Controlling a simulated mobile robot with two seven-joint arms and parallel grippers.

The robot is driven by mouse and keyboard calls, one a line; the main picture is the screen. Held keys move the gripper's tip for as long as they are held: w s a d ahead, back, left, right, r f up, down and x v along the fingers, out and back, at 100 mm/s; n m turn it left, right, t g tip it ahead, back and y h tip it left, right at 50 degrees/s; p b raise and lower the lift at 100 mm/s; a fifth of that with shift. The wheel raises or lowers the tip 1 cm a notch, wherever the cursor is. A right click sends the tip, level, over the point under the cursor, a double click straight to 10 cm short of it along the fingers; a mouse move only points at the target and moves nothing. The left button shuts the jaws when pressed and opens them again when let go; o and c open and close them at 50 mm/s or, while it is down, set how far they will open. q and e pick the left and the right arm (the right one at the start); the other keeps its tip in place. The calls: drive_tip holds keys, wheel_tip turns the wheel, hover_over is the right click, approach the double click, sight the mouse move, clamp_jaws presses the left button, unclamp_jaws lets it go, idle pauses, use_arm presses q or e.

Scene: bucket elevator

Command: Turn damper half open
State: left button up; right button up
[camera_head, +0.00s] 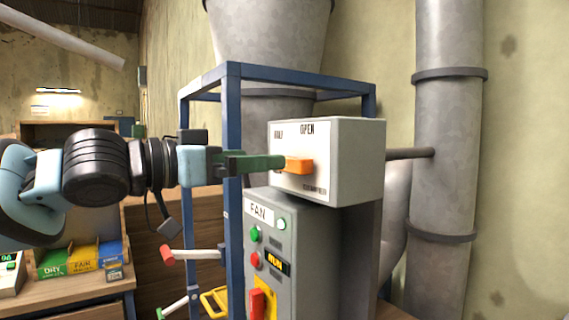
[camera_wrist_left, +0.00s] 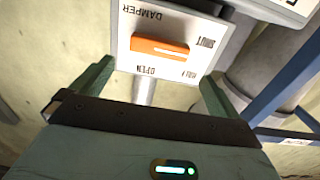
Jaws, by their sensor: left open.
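The damper box (camera_head: 340,160) is white, with an orange handle (camera_head: 300,166) on its front face. HALF and OPEN are printed above the handle in the head view. In the left wrist view the orange handle (camera_wrist_left: 160,48) lies nearly level, one end near the word SHUT; OPEN and HALF are on the side nearer me. My left gripper (camera_head: 281,162) has green fingers and reaches in from the left, its tips right by the handle. In the left wrist view my left gripper (camera_wrist_left: 156,72) is open, with the handle ahead between the fingers' lines. Contact cannot be told.
A grey FAN panel (camera_head: 285,250) with buttons and a red lever stands below the box. A blue frame (camera_head: 232,130) rises beside my left wrist. A grey pipe (camera_head: 445,150) stands at right. A wooden bench with small boxes (camera_head: 82,258) is at lower left.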

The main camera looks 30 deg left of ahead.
sight(291, 164)
use_arm(q)
drive_tip(key=b+x, duration=0.2)
drive_tip(key=x, duration=0.4)
drive_tip(key=shift+d, duration=0.15)
use_arm(e)
drive_tip(key=f, duration=0.1)
drive_tip(key=s+f, duration=0.1)
drive_tip(key=f, duration=0.1)
drive_tip(key=shift+s+a+f+g, duration=0.1)
drive_tip(key=shift+s+a+g, duration=0.05)
drive_tip(key=shift+s+g, duration=0.15)
use_arm(q)
drive_tip(key=shift+w, duration=0.1)
drive_tip(key=shift+c, duration=0.3)
drive_tip(key=c, duration=0.7)
drive_tip(key=shift+c, duration=0.7)
use_arm(e)
drive_tip(key=shift+s+f, duration=0.15)
drive_tip(key=shift+s, duration=0.2)
